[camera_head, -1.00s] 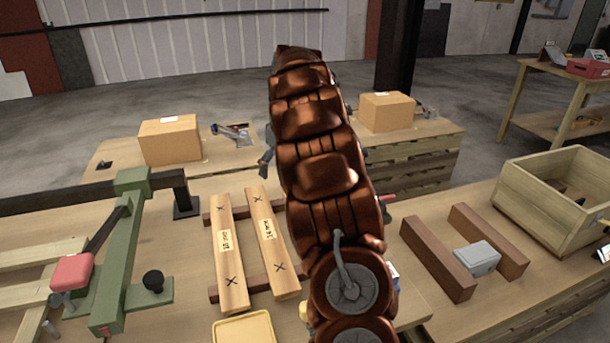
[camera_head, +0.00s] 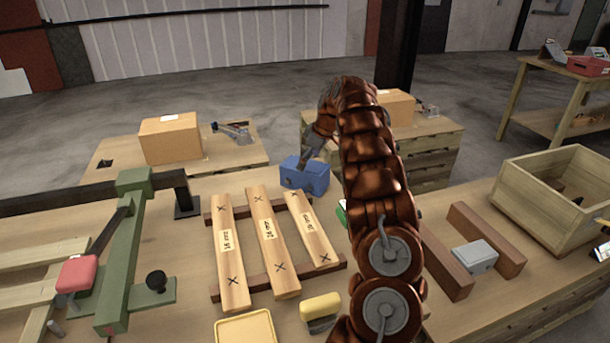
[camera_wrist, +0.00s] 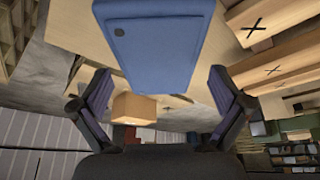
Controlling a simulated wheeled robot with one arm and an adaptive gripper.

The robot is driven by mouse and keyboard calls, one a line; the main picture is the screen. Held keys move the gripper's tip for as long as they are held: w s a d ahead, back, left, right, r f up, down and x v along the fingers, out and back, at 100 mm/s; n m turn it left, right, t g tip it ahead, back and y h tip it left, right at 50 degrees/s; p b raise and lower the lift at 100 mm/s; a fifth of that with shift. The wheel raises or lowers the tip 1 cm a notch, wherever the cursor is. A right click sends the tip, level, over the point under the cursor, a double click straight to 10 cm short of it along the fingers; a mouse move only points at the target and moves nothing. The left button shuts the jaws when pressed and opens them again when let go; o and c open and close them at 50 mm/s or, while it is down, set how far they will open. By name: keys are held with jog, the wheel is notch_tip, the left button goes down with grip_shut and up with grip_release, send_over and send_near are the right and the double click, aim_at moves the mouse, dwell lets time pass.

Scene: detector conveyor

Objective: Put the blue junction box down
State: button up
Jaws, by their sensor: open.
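The blue junction box (camera_head: 305,174) sits on the table behind the row of labelled wooden planks. In the wrist view the blue box (camera_wrist: 158,50) fills the upper middle, beyond and between my two fingers. My gripper (camera_wrist: 160,98) has its fingers spread wide, with a gap visible on each side of the box. I cannot tell from the head view whether a finger touches the box.
Three planks (camera_head: 268,230) lie across dark rails in front of the box. A green clamp fixture (camera_head: 122,255) stands left, a yellow block (camera_head: 320,306) and yellow tray (camera_head: 245,328) in front. A grey box (camera_head: 475,257) lies between brown bars, beside a wooden crate (camera_head: 555,195).

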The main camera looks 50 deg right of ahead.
jog(key=shift+p+x, duration=0.95)
jog(key=shift+x, duration=1.65)
jog(key=shift+w, duration=0.2)
jog(key=shift+f+b, duration=0.35)
jog(key=shift+b, duration=0.45)
jog(key=shift+c, duration=0.2)
jog(key=shift+d+r, duration=0.1)
jog(key=c, duration=1.5)
